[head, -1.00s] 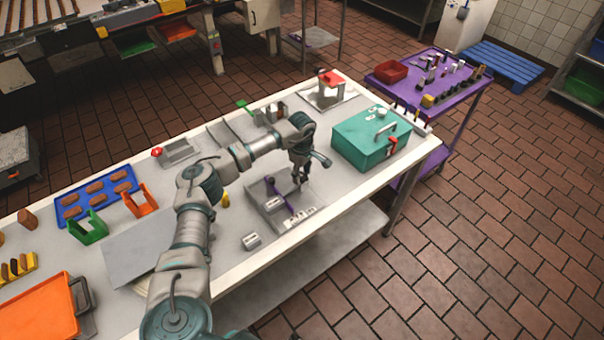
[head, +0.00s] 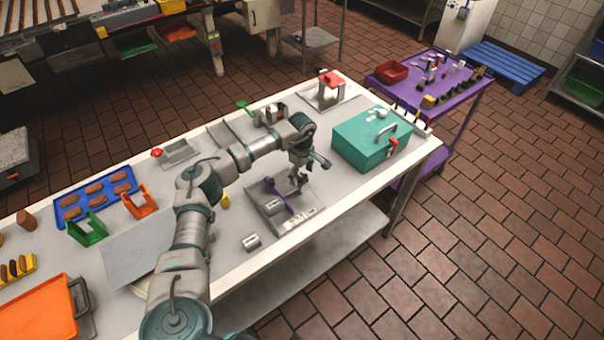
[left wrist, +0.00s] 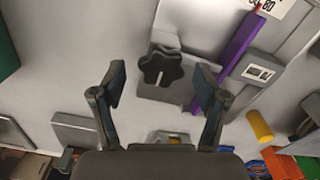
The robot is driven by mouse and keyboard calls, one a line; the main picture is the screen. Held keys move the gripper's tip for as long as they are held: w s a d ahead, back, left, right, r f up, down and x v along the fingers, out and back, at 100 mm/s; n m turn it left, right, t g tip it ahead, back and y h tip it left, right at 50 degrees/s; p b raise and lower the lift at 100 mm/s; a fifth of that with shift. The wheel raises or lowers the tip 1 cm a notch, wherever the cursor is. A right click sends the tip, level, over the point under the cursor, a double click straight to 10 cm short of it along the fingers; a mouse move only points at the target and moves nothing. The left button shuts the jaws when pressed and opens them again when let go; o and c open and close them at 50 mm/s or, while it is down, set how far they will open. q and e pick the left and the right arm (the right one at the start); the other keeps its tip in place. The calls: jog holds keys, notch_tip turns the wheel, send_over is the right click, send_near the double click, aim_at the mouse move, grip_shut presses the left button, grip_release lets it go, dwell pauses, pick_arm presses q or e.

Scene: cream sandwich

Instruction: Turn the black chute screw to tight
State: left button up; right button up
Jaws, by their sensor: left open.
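The black chute screw, a dark lobed knob (left wrist: 161,66), shows in the left wrist view on a grey metal block (left wrist: 180,92). In the head view my left gripper (head: 298,185) is over the far part of the grey chute fixture (head: 290,222), which has a purple bar (head: 277,195). The knob cannot be made out there. My right gripper is not in view.
A teal box (head: 370,140) stands right of the gripper near the table's end. A small grey labelled block (head: 251,242) lies left of the fixture. A yellow cylinder (left wrist: 259,126) lies nearby. Bare white table lies between the fixture and the teal box.

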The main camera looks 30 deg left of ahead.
aim_at(301, 176)
pick_arm(q)
notch_tip(301, 176, up, 12)
dwell(0.4)
jog(key=shift+f, duration=0.2)
